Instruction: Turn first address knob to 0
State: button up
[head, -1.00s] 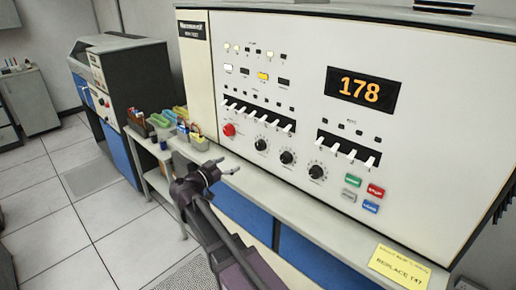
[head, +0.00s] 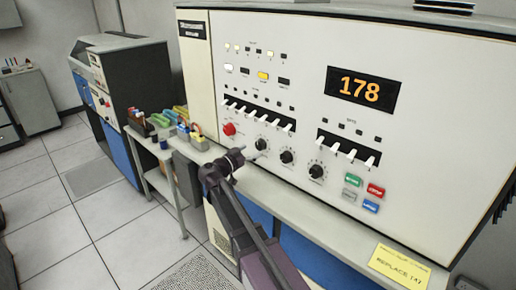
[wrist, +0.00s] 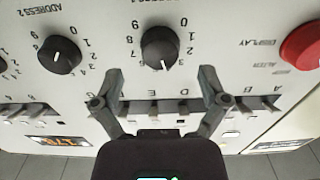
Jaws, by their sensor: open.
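The first address knob (wrist: 160,47) is black and round, with a white mark and a ring of digits, in the upper middle of the wrist view. Its mark points down in that picture, away from the 0 at its upper right; the exact digit is unclear. In the head view it is the leftmost black knob (head: 262,144) of the row. My gripper (wrist: 162,75) is open and empty, its two fingertips spread to either side below the knob in the wrist view. In the head view, my gripper (head: 257,153) is close to the panel by that knob.
The address 2 knob (wrist: 59,54) is beside it, left in the wrist view. A red button (wrist: 302,46) is on the right. Toggle switches (head: 258,116) are above the knobs in the head view. The display (head: 362,90) reads 178. The desk (head: 330,220) runs below.

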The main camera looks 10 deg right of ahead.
aim_at(258, 147)
jog(key=shift+x, duration=1.75)
jog(key=c, duration=1.2)
